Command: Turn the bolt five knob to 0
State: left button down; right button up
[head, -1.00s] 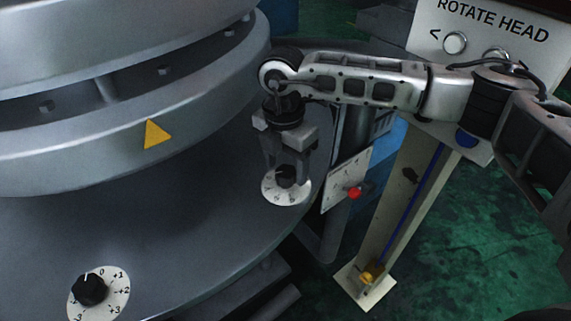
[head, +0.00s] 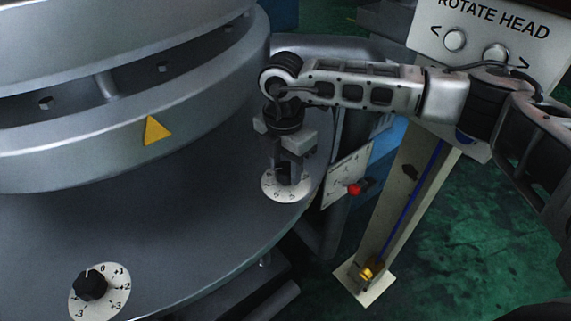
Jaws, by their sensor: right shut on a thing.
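A black knob on a round white dial (head: 274,191) sits near the right edge of the grey round plate, and my right gripper (head: 288,172) is shut on this knob from above. The fingers and the gripper body hide most of the knob, and its pointer cannot be read. A second black knob (head: 90,285) on a white dial marked 0, +1, +2, +3 is at the lower left, with its white mark towards the top near 0. I cannot tell either knob's bolt number. My left gripper is not in view.
A grey ringed tower with a yellow triangle (head: 156,131) rises at the left. A white panel with a red knob (head: 355,188) stands right of the plate. A "ROTATE HEAD" panel (head: 477,28) with round buttons is at the upper right. Green floor (head: 460,240) lies open below it.

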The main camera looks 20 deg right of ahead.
aim_at(286, 165)
jog(key=m, duration=0.3)
jog(key=shift+b, duration=0.3)
jog(key=m, duration=0.4)
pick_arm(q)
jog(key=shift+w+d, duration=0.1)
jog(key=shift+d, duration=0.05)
pick_arm(e)
jog(key=shift+r+m, duration=0.1)
jog(key=shift+m, duration=0.6)
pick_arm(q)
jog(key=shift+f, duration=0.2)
pick_arm(e)
jog(key=o, duration=1)
jog(key=shift+c, duration=0.2)
pick_arm(q)
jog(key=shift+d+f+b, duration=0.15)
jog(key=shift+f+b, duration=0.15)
jog(key=shift+b, duration=0.8)
pick_arm(e)
notch_tip(286, 165, up, 16)
jog(key=shift+w, duration=0.25)
